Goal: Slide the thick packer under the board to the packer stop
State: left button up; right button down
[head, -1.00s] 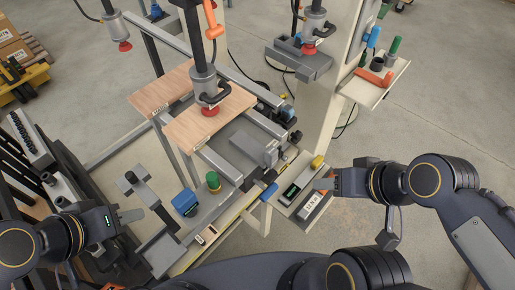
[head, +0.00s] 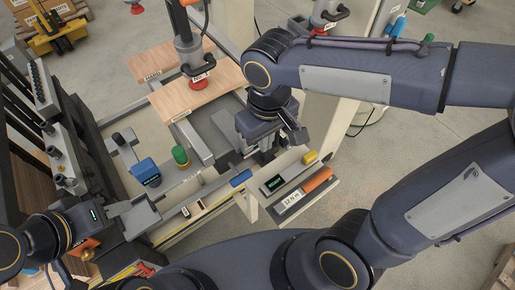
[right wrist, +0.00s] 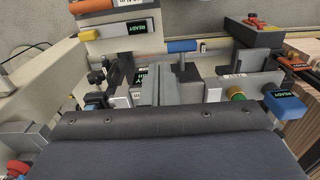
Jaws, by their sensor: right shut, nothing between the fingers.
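Two light wooden boards lie across the stand; the nearer board (head: 205,88) has a red-footed clamp (head: 197,80) above it. My right gripper (head: 264,152) points down over the bench just right of the nearer board, shut and empty. It hides much of the grey parts below it. In the right wrist view, narrow grey pieces (right wrist: 156,90) stand in the middle, beyond the dark gripper body. I cannot pick out the thick packer or the packer stop with certainty. My left gripper (head: 122,207) is at the lower left by a grey tray; its finger gap does not show.
A blue box (head: 146,172) and a green-and-yellow knob (head: 180,156) stand left of the rail.

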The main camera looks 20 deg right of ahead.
aim_at(245, 144)
jog(key=w+a+f, duration=0.1)
jog(key=w+f, duration=0.3)
jog(key=f, duration=0.6)
jog(key=shift+a+p, duration=0.4)
jog(key=shift+p, duration=0.05)
jog(key=shift+w+a+f, duration=0.1)
jog(key=shift+w+a, duration=0.2)
jog(key=shift+w, duration=0.4)
jog(key=shift+w+a, duration=0.25)
jog(key=shift+w, duration=0.4)
